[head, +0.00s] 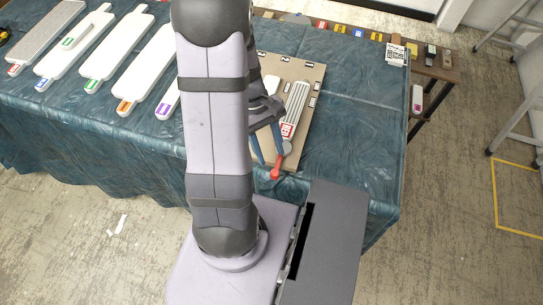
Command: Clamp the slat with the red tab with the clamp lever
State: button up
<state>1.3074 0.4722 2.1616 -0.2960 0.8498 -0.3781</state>
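A pale ribbed slat with a red tab (295,108) lies on a tan board (314,76), with its red tab toward the near edge. The clamp lever (276,170) has a red handle pointing toward me and a grey round part beside the slat's near end. My gripper (271,159) is over the board's near left part, with its two blue fingers apart and pointing down. Its fingertips are close to the clamp lever; I cannot tell if they touch it. My arm hides the board's left part.
Several long white pieces with coloured tabs (117,46) lie on the blue-green cloth (345,135) at left. The leftmost is grey-topped with a red tab (14,69). Small coloured blocks (340,28) line the far edge. The cloth right of the board is clear.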

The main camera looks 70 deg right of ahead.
jog(key=shift+r, duration=0.15)
jog(key=shift+c, duration=1.3)
jog(key=shift+w+f, duration=0.2)
jog(key=c, duration=0.5)
jog(key=w+b, duration=0.1)
jog(key=w+f+n+b, duration=0.1)
jog(key=shift+w+d+f+h+b, duration=0.2)
jog(key=shift+w+f+h+b, duration=0.05)
jog(key=shift+f+h+b, duration=0.05)
grip_shut()
jog(key=shift+n+h, duration=0.7)
jog(key=w+d+b, duration=0.1)
jog(key=w+d, duration=0.1)
jog(key=w, duration=0.1)
jog(key=w+b, duration=0.1)
jog(key=w, duration=0.1)
jog(key=shift+w+d+r+b, duration=0.1)
jog(key=shift+w+d+b, duration=0.2)
jog(key=shift+d, duration=0.1)
jog(key=shift+n+g+y, duration=0.4)
jog(key=shift+y, duration=0.1)
jog(key=shift+s+a+r, duration=0.1)
jog(key=shift+a+r, duration=0.15)
jog(key=shift+r, duration=0.9)
jog(key=shift+a+r, duration=0.25)
jog(key=shift+r, duration=0.9)
